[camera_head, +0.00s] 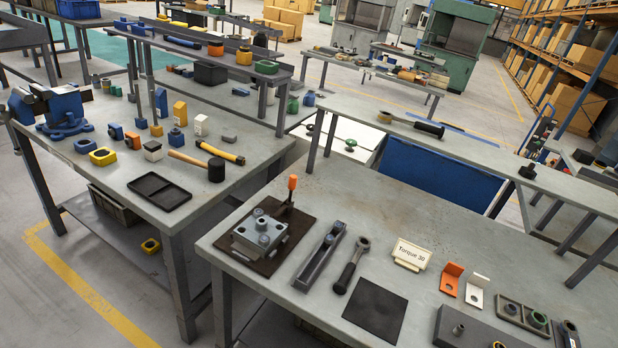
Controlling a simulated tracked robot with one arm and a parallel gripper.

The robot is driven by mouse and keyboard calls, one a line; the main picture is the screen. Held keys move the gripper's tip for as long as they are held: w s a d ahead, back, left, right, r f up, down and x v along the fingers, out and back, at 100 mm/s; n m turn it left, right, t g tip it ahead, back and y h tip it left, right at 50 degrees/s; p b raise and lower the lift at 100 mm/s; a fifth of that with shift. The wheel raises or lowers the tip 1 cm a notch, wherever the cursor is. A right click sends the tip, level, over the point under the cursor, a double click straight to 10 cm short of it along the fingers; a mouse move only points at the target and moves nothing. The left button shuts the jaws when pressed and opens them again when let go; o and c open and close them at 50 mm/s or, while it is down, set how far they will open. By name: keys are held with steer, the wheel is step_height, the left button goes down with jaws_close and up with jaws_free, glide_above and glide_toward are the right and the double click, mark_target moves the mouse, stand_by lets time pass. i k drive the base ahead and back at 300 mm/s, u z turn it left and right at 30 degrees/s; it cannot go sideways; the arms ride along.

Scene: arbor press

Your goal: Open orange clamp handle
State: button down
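A small upright handle with an orange grip (292,183) stands at the back right corner of a clamp fixture on the near workbench. Its dark stem goes down to the fixture. The fixture's grey metal block (248,236) has several round studs on top and sits on a dark brown base plate (262,264). The handle looks nearly vertical; its pivot is too small to make out. My gripper is not in view, and nothing touches the handle.
On the same workbench (440,205), a grey slotted bar (320,256), a black-handled wrench (350,265), a black mat (375,303), a "Torque 30" sign (412,253) and orange (452,279) and white brackets lie right of the fixture. A cluttered bench with a blue vise (62,110) stands left.

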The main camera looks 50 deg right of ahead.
mark_target(292, 180)
steer(key=z, duration=0.45)
steer(key=i, duration=0.85)
steer(key=z, duration=0.7)
steer(key=k, duration=0.8)
steer(key=z, duration=0.2)
steer(key=i, duration=0.85)
steer(key=u, duration=0.05)
